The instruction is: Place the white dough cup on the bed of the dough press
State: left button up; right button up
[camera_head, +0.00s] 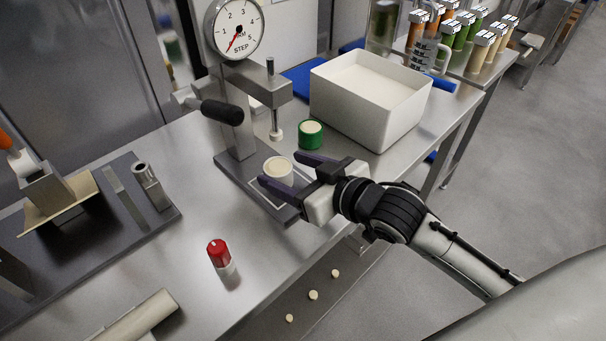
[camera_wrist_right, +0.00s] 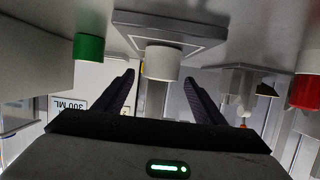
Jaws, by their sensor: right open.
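The white dough cup (camera_head: 278,169), with pale dough showing at its top, stands upright on the dark bed (camera_head: 236,176) of the dough press, over its pale square outline. In the wrist view the cup (camera_wrist_right: 162,63) meets the bed plate (camera_wrist_right: 190,33). My right gripper (camera_head: 283,171) is open, with one finger on each side of the cup. The wrist view shows gaps between the cup and both fingers (camera_wrist_right: 159,77). The press plunger (camera_head: 276,132) hangs above the bed, behind the cup. My left gripper is not in view.
A green cup (camera_head: 311,134) stands just behind the press bed, near a large white bin (camera_head: 370,98). The press's black-handled lever (camera_head: 221,112) sticks out. Several small dough pieces (camera_head: 313,295) lie on a lower strip.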

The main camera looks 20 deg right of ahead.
jog(key=v, duration=0.5)
